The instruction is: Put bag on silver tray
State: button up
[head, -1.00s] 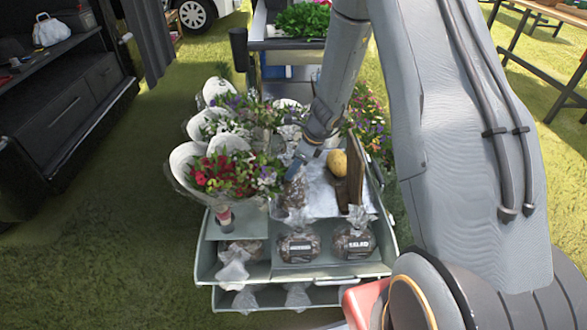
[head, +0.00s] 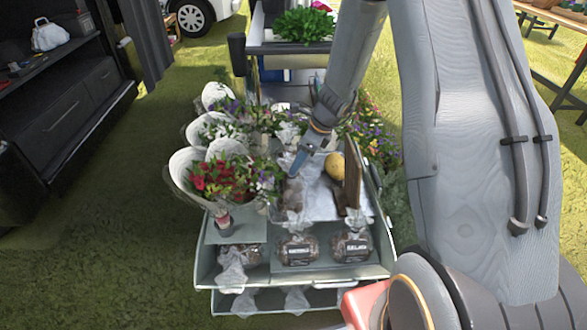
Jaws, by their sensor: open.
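A clear bag with brown contents (head: 293,196) sits at the left part of the silver tray (head: 322,203) on the flower cart. My gripper (head: 299,170) is just above this bag, pointing down and left; its fingers are small in view. I cannot tell whether they touch the bag.
A yellow round item (head: 335,165) and an upright brown board (head: 352,182) stand on the tray's right side. Wrapped bouquets (head: 228,178) crowd the left. A black shelf unit (head: 60,110) is at far left, with open grass between.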

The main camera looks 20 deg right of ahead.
jog(key=s+d+r+n+g+h, duration=0.1)
jog(key=s+d+r+n, duration=0.3)
jog(key=s+r+n, duration=0.95)
jog(key=s+d+r+n+h, duration=0.1)
jog(key=s+r+n, duration=0.1)
jog(key=s+n, duration=0.2)
jog(key=s+d+r+n+g+h, duration=0.1)
jog(key=s+d+r+n, duration=0.1)
jog(key=s, duration=0.8)
jog(key=r+n, duration=0.1)
jog(key=n, duration=0.1)
jog(key=shift+s+n+h+p, duration=0.3)
jog(key=shift+s+n+p, duration=0.05)
jog(key=a+r+n+p, duration=0.2)
jog(key=a+r+p, duration=0.2)
jog(key=a+p, duration=0.2)
jog(key=shift+a+n+p, duration=0.3)
jog(key=shift+a, duration=0.3)
